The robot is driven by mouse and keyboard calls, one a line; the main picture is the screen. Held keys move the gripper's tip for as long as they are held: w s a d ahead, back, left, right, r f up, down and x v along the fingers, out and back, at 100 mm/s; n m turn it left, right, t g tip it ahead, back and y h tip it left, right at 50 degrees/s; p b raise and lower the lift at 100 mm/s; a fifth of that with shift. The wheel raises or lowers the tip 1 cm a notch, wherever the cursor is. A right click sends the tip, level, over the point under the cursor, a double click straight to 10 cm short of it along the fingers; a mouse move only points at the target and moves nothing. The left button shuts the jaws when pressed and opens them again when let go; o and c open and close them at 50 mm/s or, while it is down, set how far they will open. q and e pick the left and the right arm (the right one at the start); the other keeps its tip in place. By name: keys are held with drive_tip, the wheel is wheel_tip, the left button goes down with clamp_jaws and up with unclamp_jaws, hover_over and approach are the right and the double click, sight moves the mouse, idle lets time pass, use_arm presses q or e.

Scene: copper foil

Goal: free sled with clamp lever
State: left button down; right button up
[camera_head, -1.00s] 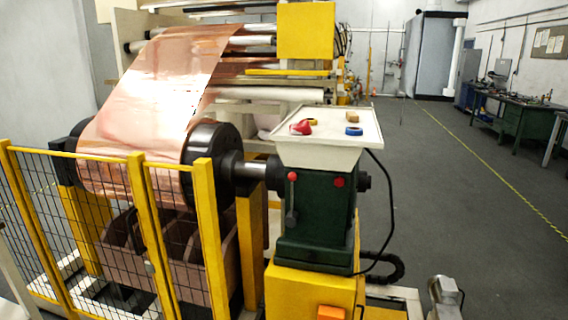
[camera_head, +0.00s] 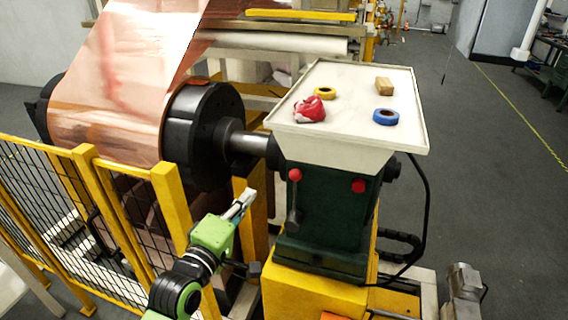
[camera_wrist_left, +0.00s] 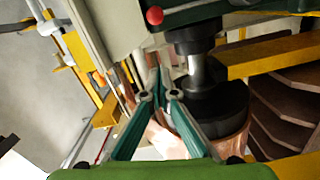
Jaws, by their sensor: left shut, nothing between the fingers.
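The clamp lever (camera_head: 293,205) hangs down on the front of the dark green sled housing (camera_head: 325,210), with a red ball knob (camera_head: 295,175) at its upper end. A second red knob (camera_head: 358,186) sits to its right. My left gripper (camera_head: 246,197) is shut and empty, to the left of the lever and apart from it. In the left wrist view the green fingers (camera_wrist_left: 157,75) meet at their tips, and a red knob (camera_wrist_left: 154,16) shows above them. My right gripper is not in view.
A copper foil roll (camera_head: 120,95) with a black hub stands at left behind a yellow mesh fence (camera_head: 165,205). A white tray (camera_head: 310,75) on the housing holds tape rolls, a red cloth and a block. Open floor (camera_head: 490,190) lies at right.

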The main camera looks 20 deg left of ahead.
use_arm(q)
drive_tip(key=w+d+p, duration=0.4)
drive_tip(key=w+d, duration=0.1)
drive_tip(key=w, duration=0.5)
drive_tip(key=shift+f, duration=0.3)
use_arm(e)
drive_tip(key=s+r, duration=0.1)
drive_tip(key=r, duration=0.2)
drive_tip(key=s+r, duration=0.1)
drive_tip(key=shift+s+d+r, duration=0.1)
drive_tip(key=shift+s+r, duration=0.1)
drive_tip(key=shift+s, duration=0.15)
use_arm(q)
drive_tip(key=shift+a, duration=0.1)
drive_tip(key=shift+w, duration=0.1)
